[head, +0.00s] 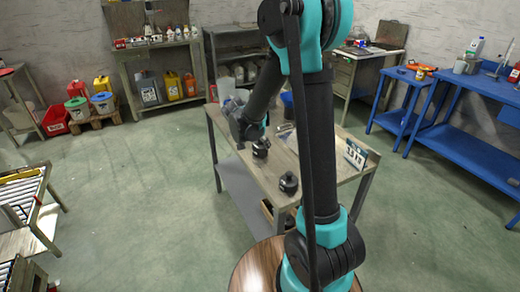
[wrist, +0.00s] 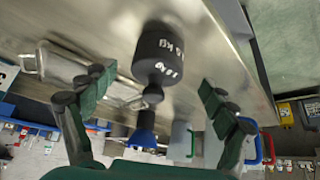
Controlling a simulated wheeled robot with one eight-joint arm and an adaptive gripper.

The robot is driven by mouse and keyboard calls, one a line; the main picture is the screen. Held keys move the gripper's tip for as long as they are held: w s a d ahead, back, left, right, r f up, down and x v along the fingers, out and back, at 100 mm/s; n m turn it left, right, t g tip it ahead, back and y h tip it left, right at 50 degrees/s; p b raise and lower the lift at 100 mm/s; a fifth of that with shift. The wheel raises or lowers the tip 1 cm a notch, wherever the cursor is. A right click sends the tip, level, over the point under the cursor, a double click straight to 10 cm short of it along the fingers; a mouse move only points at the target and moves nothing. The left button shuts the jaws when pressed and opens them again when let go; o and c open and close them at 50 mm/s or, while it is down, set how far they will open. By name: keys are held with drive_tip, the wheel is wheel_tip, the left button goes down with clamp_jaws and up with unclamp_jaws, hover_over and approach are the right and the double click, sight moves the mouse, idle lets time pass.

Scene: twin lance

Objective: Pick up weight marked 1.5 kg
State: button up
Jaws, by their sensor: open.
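A black weight (head: 261,148) with a knob stands on the workbench (head: 318,155), just right of my gripper (head: 247,131). A second black weight (head: 288,183) stands nearer the bench's front edge. In the wrist view one black weight (wrist: 160,55) with pale markings lies ahead, between the lines of my two fingers; I cannot read the markings surely. My gripper (wrist: 156,88) is open, with a finger on each side and a gap to the weight. Its knob end points toward my palm.
A small placard (head: 356,154) stands at the bench's right edge; its writing is unclear. A blue bench (head: 470,150) stands at the right. Open green floor lies to the left.

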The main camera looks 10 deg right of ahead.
sight(259, 145)
drive_tip(key=shift+d+x, duration=0.2)
drive_tip(key=shift+x, duration=2.5)
drive_tip(key=shift+r, duration=0.1)
drive_tip(key=shift+c, duration=0.4)
drive_tip(key=c, duration=1.9)
